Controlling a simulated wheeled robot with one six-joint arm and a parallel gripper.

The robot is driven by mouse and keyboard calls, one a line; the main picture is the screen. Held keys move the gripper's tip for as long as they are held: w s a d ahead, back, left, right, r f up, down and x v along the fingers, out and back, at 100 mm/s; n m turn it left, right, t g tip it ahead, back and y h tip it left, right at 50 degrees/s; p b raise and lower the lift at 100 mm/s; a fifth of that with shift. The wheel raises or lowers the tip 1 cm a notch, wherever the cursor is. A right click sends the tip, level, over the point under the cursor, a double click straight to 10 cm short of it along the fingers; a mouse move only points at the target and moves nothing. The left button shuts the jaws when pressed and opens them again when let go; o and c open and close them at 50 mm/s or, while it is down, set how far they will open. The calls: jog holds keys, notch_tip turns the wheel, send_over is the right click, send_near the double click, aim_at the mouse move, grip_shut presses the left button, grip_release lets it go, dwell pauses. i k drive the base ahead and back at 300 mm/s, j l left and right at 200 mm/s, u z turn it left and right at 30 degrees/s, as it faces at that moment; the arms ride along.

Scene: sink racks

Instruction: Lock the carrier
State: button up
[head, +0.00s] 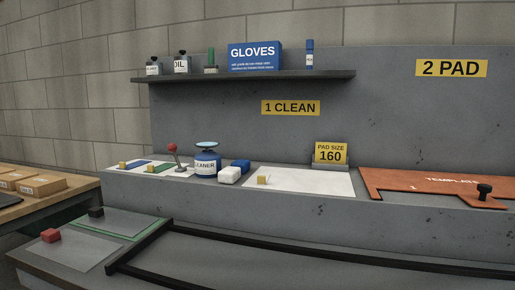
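My gripper is not in the head view. Nothing in view is labelled as a carrier, and I cannot tell which part it is. A black rail frame (300,253) runs along the low front surface and leaves the picture at the right and bottom. A small lever with a red knob (173,148) stands tilted beside the blue cleaner can (207,160). An orange template plate (430,185) with a black knob (484,191) lies on the ledge at the right. No lock is clearly recognisable.
A loaded shelf (250,76) juts out above. A wooden table (70,197) is at left.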

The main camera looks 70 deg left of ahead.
aim_at(172, 147)
jog(key=u, duration=2.8)
